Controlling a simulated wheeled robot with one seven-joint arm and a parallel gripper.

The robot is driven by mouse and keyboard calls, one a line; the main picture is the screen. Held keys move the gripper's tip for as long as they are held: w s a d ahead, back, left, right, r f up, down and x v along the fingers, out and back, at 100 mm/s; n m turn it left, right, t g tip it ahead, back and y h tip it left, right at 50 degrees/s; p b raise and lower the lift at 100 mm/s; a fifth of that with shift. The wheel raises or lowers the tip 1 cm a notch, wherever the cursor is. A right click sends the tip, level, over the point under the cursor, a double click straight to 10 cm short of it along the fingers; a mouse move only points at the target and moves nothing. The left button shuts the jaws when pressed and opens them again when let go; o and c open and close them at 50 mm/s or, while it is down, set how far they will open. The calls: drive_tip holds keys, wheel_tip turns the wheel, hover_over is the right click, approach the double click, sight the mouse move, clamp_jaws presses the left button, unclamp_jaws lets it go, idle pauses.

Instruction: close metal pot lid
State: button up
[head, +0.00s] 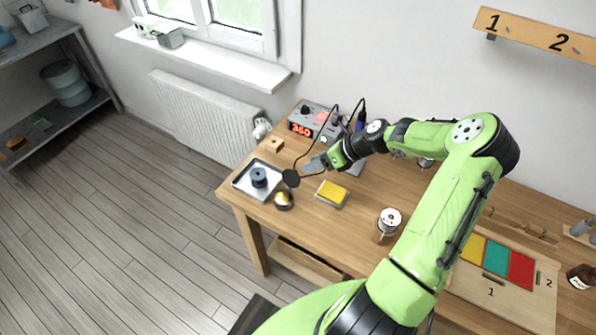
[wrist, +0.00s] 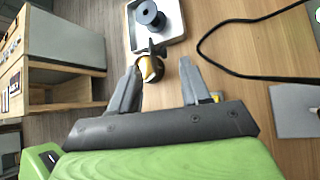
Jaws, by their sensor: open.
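A small dark round metal pot (head: 284,202) with gold-coloured filling stands on the wooden table, near its left end. Its dark disc-shaped lid (head: 291,178) is raised on the far side, leaving the pot open. In the wrist view the pot (wrist: 151,70) shows its gold filling, and the lid (wrist: 154,47) appears nearly edge-on. My gripper (head: 309,167) is open and empty, to the right of the lid in the head view. In the wrist view the pot is beyond my gripper (wrist: 161,68), close to the left fingertip. I cannot tell whether they touch.
A white tray (head: 239,183) holding a dark spool (head: 259,177) is left of the pot. A yellow sponge (head: 332,191) is to the right. A soldering station (head: 316,121) stands behind, with a black cable (wrist: 232,70) looping near my gripper. A small wooden block (head: 275,145) lies behind.

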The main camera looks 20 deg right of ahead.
sight(295, 171)
drive_tip(key=x, duration=0.6)
drive_tip(key=shift+w+a+f, duration=0.15)
drive_tip(key=shift+a+f, duration=0.05)
drive_tip(key=shift+f, duration=0.05)
clamp_jaws()
